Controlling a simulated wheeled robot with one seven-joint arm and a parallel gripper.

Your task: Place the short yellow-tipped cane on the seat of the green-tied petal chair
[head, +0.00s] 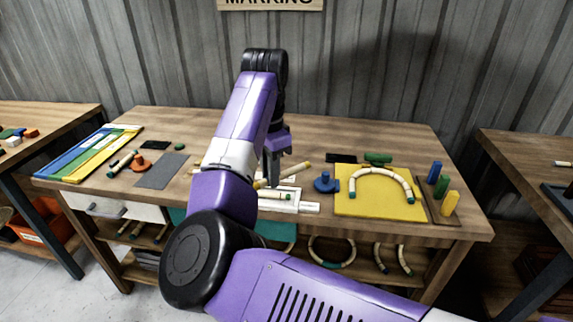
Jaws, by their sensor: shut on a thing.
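My gripper (273,183) points down over the middle of the workbench, just above the white tray (311,208). It is shut on a pale cane with yellow tips (297,170), which runs slantwise behind the fingers; its left part is partly hidden by my arm and fingers. A pale cane with a dark green tip (275,195) lies in the tray just below. I cannot make out a green-tied petal chair or its seat in this view.
A yellow board (378,208) with a bent cane arch (382,170) lies to the right. A blue knob-like piece (326,184) stands between tray and board. Blue, green and yellow blocks (451,203) stand at the right edge. A grey mat (162,171) lies left.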

